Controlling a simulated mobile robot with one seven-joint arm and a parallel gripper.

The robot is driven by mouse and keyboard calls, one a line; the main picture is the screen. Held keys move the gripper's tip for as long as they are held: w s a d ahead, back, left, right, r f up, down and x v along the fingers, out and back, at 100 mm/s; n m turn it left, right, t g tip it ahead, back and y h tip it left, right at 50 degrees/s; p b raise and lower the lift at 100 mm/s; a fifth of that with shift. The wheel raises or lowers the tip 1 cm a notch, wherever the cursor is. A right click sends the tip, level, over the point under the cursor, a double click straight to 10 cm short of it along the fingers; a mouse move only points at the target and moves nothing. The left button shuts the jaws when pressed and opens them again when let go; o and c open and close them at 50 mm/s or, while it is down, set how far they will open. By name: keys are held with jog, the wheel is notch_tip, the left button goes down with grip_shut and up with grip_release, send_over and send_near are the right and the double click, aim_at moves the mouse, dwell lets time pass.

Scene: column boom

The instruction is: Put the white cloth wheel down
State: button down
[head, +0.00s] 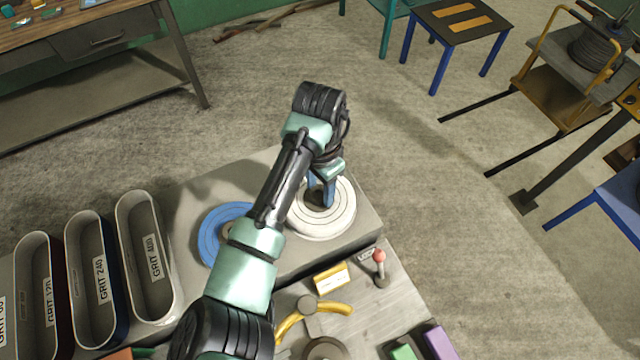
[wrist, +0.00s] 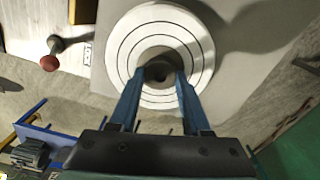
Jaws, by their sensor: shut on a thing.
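The white cloth wheel (head: 338,222) is a round disc with dark stitched rings and a grey hub, at the right end of a grey bench top in the head view. It also shows in the wrist view (wrist: 190,35), face on. My gripper (head: 320,196) is above the wheel, pointing down, with its blue fingers at the hub. In the wrist view my gripper (wrist: 160,78) has one finger on each side of the hub and is shut on it. I cannot tell whether the wheel's underside touches the bench top.
A blue wheel (head: 212,235) lies to the left on the bench top (head: 270,172). Several grit bins (head: 146,255) stand further left. A red-knobbed lever (head: 379,262) and a yellow block (head: 331,278) are in front. Bare bench top shows behind the wheels.

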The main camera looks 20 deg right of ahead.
aim_at(320, 192)
jog(key=shift+c, duration=1.8)
grip_release()
notch_tip(320, 192, up, 12)
jog(key=b, duration=0.1)
jog(key=shift+r+b, duration=0.15)
jog(key=shift+b, duration=0.25)
